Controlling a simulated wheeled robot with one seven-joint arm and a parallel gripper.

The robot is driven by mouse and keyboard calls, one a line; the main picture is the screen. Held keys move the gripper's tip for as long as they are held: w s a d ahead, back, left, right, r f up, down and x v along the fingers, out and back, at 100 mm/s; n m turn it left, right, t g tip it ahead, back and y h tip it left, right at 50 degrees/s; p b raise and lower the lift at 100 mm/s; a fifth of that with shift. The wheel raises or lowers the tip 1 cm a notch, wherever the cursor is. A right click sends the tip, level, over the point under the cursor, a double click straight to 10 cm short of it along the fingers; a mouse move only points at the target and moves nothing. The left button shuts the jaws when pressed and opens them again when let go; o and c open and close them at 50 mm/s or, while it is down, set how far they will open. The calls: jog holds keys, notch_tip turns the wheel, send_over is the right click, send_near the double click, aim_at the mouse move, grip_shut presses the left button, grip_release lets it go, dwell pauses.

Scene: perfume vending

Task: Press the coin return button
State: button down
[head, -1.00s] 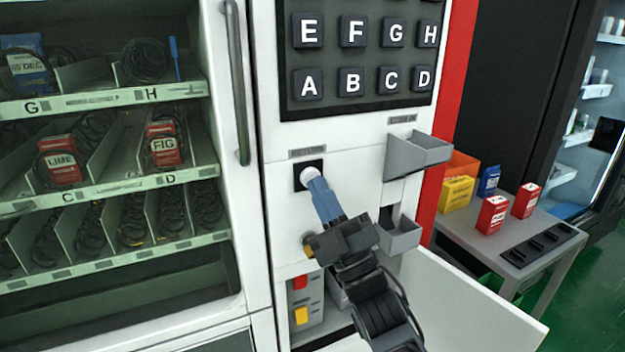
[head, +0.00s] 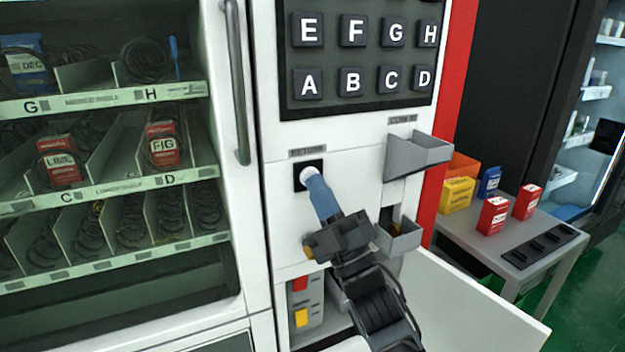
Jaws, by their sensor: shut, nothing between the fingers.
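The coin return button (head: 307,173) is a round white button on a small black square plate, under a grey label on the white front of the machine. My gripper (head: 313,182) is shut and empty. Its blue fingers point up and to the left, with the tips at the button's lower edge, seemingly touching it. The fingers hide the lower part of the button. How far the button is pushed in cannot be told. The lower grey tray (head: 402,238), to the right of my gripper, holds a small brownish-gold thing, perhaps coins.
A black keypad (head: 362,55) is above the button. The upper grey coin chute (head: 420,152) juts out at right. An open panel (head: 470,305) below shows red and yellow switches (head: 301,300). A grey table (head: 480,238) with small boxes stands at right.

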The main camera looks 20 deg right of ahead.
jog(key=shift+s, duration=1)
jog(key=s+p, duration=0.1)
jog(key=s, duration=0.3)
jog(key=shift+s, duration=0.4)
dwell(0.5)
jog(key=s+a+f+m+g+h, duration=0.1)
jog(key=s+f+m+g+h, duration=0.4)
jog(key=s, duration=0.8)
jog(key=s+f+m+g+h, duration=0.1)
jog(key=s+f+m+g, duration=0.1)
jog(key=s+f+m, duration=0.9)
jog(key=s+r+g, duration=0.1)
jog(key=s+g, duration=0.1)
jog(key=s, duration=0.5)
jog(key=s+r+n+g, duration=0.1)
jog(key=s+g, duration=0.1)
jog(key=s, duration=0.5)
jog(key=shift+d+r+g, duration=0.3)
jog(key=shift+r, duration=0.05)
